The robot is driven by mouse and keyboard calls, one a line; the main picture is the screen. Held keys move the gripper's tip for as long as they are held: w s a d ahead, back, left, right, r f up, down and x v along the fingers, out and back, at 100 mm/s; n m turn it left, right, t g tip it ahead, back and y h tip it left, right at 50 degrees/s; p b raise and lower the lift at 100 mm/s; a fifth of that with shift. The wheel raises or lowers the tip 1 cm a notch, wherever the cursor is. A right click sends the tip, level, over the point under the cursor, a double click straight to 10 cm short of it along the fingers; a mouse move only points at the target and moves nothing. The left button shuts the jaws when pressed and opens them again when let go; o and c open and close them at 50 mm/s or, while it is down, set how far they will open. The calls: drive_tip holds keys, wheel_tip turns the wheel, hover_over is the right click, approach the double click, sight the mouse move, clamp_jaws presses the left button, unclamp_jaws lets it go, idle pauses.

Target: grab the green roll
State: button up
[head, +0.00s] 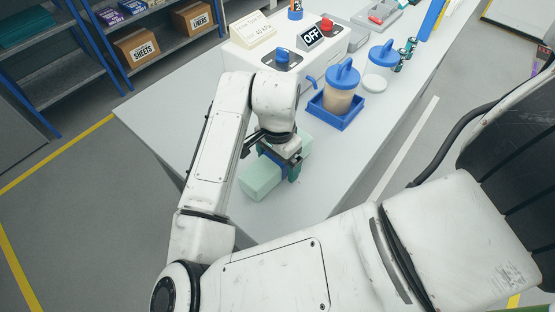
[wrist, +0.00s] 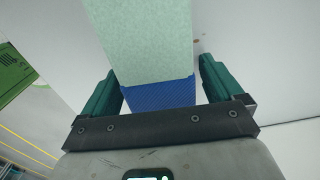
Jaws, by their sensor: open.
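The green roll (head: 261,179) is a pale green, block-like piece with a blue band around its middle. It lies on the white table in front of the scale-like box. In the wrist view the green roll (wrist: 150,40) runs up from between the fingers, its blue band (wrist: 160,92) nearest the palm. My gripper (head: 279,163) is over the roll's middle, with dark green fingers. In the wrist view my open gripper (wrist: 162,88) has a finger on each side of the band, with narrow gaps. The roll's far part is partly hidden by my gripper in the head view.
A blue tray (head: 337,117) holding a blue-lidded container (head: 342,92) stands behind and to the right of my gripper. A white device with an OFF sign (head: 311,36) stands at the back.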

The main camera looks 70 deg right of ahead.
drive_tip(key=shift+f, duration=0.1)
drive_tip(key=shift+c, duration=0.2)
drive_tip(key=c, duration=1.2)
